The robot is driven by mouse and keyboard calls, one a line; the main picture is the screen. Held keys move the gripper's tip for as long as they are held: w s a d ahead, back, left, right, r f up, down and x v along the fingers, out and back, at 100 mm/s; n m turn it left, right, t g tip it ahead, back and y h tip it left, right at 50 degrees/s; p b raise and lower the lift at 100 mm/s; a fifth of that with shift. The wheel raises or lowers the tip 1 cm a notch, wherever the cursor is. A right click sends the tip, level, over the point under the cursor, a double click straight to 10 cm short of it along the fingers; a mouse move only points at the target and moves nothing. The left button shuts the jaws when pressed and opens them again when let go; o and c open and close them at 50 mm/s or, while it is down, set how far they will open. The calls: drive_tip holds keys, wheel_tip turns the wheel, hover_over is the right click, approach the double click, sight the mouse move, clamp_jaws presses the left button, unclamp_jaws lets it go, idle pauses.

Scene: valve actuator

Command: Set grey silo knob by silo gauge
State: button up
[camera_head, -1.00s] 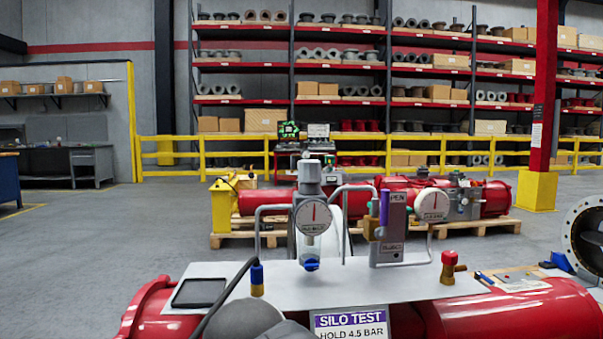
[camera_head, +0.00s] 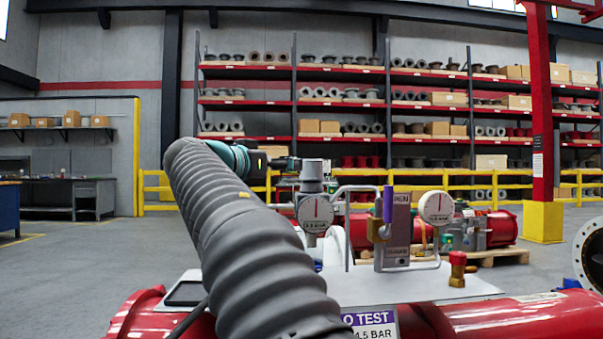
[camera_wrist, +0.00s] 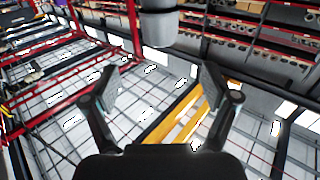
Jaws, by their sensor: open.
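The grey silo knob (camera_head: 312,172) is the upright cylinder on top of the regulator. The silo gauge (camera_head: 315,213) is a round white dial just below it, its red needle pointing about straight up; its scale is too small to read. In the wrist view my gripper (camera_wrist: 165,85) is open and empty. A grey cylinder (camera_wrist: 158,28), apparently the knob, stands ahead of the fingers near the top edge, not between them.
A second dial (camera_head: 436,207) and a valve block with a purple lever (camera_head: 388,205) stand right of the regulator. A red-capped fitting (camera_head: 457,268) is on the plate. The sign (camera_head: 372,319), partly covered by my arm, read "SILO TEST HOLD 4.5 BAR" earlier.

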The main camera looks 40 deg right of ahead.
sight(312, 166)
drive_tip(key=p+x, duration=0.2)
drive_tip(key=x, duration=1.1)
drive_tip(key=shift+w+d+f, duration=0.1)
drive_tip(key=shift+d, duration=0.05)
drive_tip(key=c, duration=1.2)
